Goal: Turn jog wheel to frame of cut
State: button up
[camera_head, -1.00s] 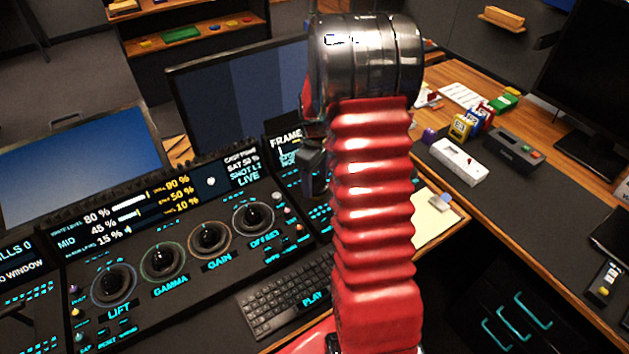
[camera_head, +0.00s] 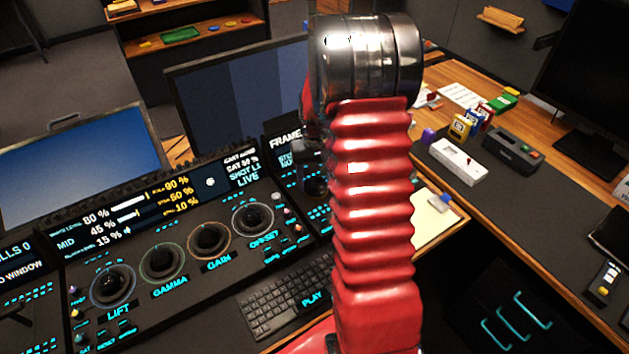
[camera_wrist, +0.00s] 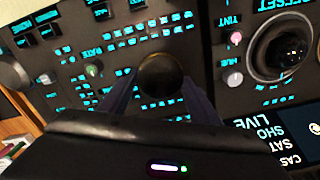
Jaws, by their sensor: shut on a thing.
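The jog wheel (camera_wrist: 160,73) shows in the wrist view as a dark round knob on the panel, just beyond my gripper. My gripper (camera_wrist: 161,88) has one finger at each side of it and is shut on it. In the head view my red arm stands in front of this area, so the wheel and fingertips are mostly hidden. The display headed FRAME (camera_head: 285,141) is partly covered by my arm, and its value cannot be read.
The panel section to the left holds several trackballs, with the OFFSET trackball (camera_head: 252,219) nearest my arm. A keyboard (camera_head: 287,295) lies in front. Small knobs (camera_wrist: 94,70) and lit buttons surround the wheel. Monitors stand behind.

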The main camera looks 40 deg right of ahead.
aim_at(315, 184)
jog(key=shift+m, duration=0.5)
jog(key=o, duration=1)
jog(key=shift+o, duration=0.2)
notch_tip(315, 184, up, 14)
jog(key=shift+f, duration=0.15)
dwell(0.4)
